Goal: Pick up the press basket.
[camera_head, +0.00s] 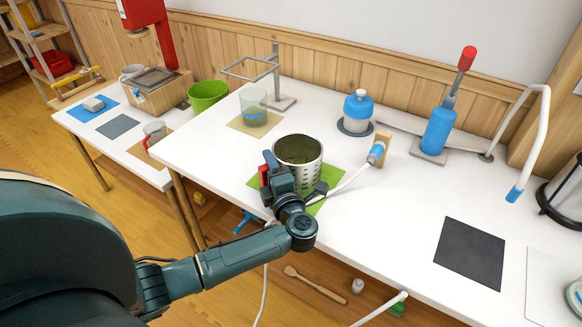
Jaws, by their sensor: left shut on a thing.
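The press basket is most likely the perforated metal cylinder (306,175), open at the top, with dark contents inside. It stands upright over a green mat (324,203) on the white table. My left gripper (283,176) is at its left front side and is shut on it. The gripper body hides part of the basket's lower wall, so I cannot tell whether its bottom touches the mat. My right gripper does not show.
A blue nozzle on a white hose (376,152) rests in a wooden holder right of the basket. A dark mat (470,253) lies bare at right.

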